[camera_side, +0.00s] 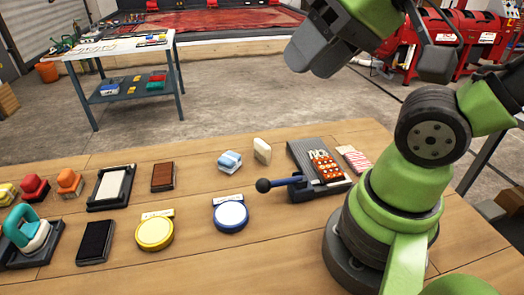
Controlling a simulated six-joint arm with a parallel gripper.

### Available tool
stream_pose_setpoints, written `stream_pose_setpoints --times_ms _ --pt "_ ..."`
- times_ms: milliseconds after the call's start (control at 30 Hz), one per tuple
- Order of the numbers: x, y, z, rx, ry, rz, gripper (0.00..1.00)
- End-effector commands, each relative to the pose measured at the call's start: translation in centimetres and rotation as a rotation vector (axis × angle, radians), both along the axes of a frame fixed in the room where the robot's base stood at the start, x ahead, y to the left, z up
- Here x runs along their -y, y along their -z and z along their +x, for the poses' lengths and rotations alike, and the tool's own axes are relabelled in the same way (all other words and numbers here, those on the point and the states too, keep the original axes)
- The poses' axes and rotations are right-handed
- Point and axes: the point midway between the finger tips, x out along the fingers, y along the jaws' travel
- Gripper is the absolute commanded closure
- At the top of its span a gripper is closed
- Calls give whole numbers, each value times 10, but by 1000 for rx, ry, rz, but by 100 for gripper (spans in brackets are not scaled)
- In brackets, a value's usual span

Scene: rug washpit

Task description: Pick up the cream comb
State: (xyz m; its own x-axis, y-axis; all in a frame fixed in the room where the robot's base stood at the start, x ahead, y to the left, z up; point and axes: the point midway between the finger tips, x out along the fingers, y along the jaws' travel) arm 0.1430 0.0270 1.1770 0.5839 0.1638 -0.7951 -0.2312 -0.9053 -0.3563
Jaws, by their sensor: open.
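A small cream piece (262,151), the only cream-coloured upright thing here, stands on the wooden table in the middle. It looks like the cream comb, but its teeth are too small to make out. It stands just right of and behind a pale blue block and apart from it. My gripper (378,69) is high at the upper right, above and to the right of the cream piece. Its dark grey jaws are apart, with nothing seen between them.
A dark slanted device with a ball-ended lever (264,185) stands right of the cream piece. A blue-rimmed round tin (230,215) and a yellow one (154,232) lie nearer. Dark trays and coloured stampers fill the left side. Bare wood (300,255) shows at the front.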

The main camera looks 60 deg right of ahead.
Motion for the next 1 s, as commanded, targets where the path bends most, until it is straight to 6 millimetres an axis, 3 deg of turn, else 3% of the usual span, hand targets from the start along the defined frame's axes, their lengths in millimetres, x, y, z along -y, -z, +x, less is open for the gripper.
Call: stream_pose_setpoints --times_ms 433,567,767,1000 --pt "0 0 1 -1 0 -1 51" --pt "4 0 11 -31 10 -17 51" --pt "27 12 59 -157 42 -79 51" --pt "72 57 120 -334 63 -143 51"
